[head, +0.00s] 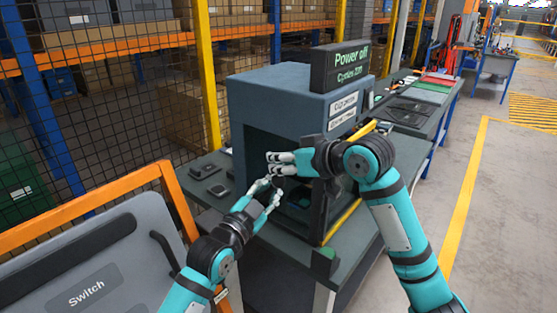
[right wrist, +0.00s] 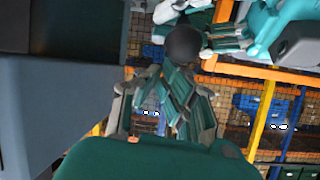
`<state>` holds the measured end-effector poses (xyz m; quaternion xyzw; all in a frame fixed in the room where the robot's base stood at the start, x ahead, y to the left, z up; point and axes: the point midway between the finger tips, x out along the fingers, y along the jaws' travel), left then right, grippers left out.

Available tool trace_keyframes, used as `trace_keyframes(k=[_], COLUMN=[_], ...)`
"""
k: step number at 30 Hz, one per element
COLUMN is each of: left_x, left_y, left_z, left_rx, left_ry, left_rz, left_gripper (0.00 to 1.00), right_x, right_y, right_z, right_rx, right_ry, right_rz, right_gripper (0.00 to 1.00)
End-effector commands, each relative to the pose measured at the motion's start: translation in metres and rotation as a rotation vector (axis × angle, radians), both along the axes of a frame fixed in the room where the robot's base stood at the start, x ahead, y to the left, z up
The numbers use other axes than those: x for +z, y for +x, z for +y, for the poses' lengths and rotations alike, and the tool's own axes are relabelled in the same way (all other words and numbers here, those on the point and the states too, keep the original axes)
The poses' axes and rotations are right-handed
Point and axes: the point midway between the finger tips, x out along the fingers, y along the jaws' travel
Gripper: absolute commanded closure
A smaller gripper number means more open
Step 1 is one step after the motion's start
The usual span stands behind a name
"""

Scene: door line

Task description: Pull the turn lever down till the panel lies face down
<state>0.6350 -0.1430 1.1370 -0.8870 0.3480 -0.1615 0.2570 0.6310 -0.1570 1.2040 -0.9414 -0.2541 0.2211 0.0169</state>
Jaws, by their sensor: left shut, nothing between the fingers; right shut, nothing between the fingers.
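A dark blue-grey box (head: 290,88) stands on the bench with an open front. Inside it, low down, is a small green item (head: 297,198); I cannot tell whether this is part of the panel. My right gripper (head: 270,164) is shut and empty at the opening. My left gripper (head: 272,190) is shut and empty just below it. A dark round knob (right wrist: 183,45) lies just beyond my right fingertips (right wrist: 172,78) in the right wrist view; I cannot tell if they touch. It may be the turn lever's end. My left gripper (right wrist: 222,40) shows beside it.
A display (head: 341,68) on the box reads "Power off". A grey board (head: 85,268) marked "Switch", with a black handle (head: 163,252) and an orange frame, stands at front left. A mesh fence (head: 110,110) runs behind. Free floor (head: 500,220) lies to the right.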

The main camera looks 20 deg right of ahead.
Motion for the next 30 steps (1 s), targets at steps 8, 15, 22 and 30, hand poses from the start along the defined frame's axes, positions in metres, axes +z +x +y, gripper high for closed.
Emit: trace_keyframes(k=[8,15,22,30], left_x=[0.007,0.009,0.007,0.004], left_y=[0.000,0.001,0.001,0.000], left_z=[0.001,0.003,0.002,0.001], left_rx=[0.000,0.004,0.004,0.002], left_ry=[-0.011,-0.011,-0.010,-0.006], left_rz=[-0.010,-0.015,-0.012,-0.007], left_gripper=[1.00,0.90,0.63,0.63], right_x=[-0.013,-0.015,-0.016,-0.016], right_y=[-0.014,-0.014,-0.014,-0.015], right_z=[-0.010,-0.009,-0.009,-0.008], right_rx=[0.001,0.002,0.003,0.006], right_ry=[-0.003,-0.005,-0.005,-0.003], right_rz=[0.008,0.013,0.015,0.014], right_gripper=[1.00,1.00,1.00,1.00])
